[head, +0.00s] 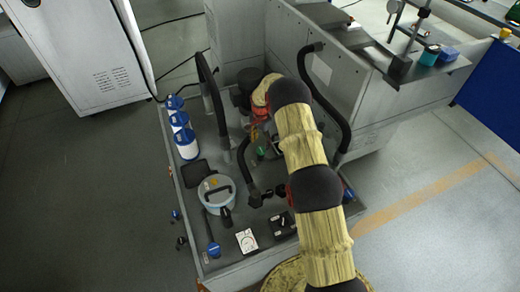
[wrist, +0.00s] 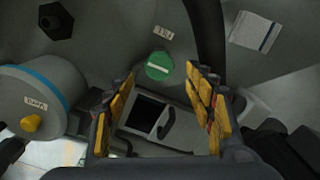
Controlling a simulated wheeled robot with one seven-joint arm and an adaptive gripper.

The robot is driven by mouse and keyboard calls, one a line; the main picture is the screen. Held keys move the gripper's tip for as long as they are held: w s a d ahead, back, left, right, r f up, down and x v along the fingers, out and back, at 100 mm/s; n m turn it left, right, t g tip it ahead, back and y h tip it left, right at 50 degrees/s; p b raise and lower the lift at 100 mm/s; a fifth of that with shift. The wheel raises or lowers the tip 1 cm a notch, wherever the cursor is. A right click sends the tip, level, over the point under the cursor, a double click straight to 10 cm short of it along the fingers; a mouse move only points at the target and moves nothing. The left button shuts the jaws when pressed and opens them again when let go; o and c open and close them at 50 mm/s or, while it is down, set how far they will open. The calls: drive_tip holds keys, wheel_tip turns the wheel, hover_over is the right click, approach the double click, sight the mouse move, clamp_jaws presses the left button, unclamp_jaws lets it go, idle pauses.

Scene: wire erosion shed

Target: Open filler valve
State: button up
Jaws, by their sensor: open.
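A round green knob (wrist: 159,66) with a white bar across it sits on the grey surface, likely the filler valve. A small pale label (wrist: 163,33) lies just beyond it; its print is too small to read. My gripper (wrist: 162,80) is open and empty, its yellow-padded fingers spread to either side below the knob in the wrist view, and no contact shows. In the head view the green knob (head: 262,152) is partly hidden beside my gripper, which points down below the bent arm. The white bar runs roughly crosswise in the wrist view.
A pale pot (head: 214,199) with a yellow knob stands to the left; it also shows in the wrist view (wrist: 45,92). Black curved handrails (head: 209,92) rise on both sides. Blue-and-white canisters (head: 186,146) line the left edge.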

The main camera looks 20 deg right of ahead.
sight(261, 150)
wheel_tip(261, 150, down, 6)
drive_tip(key=shift+r+b, duration=0.25)
drive_tip(key=shift+b, duration=0.05)
drive_tip(key=shift+c, duration=1.4)
drive_tip(key=c, duration=0.8)
drive_tip(key=shift+c, duration=0.4)
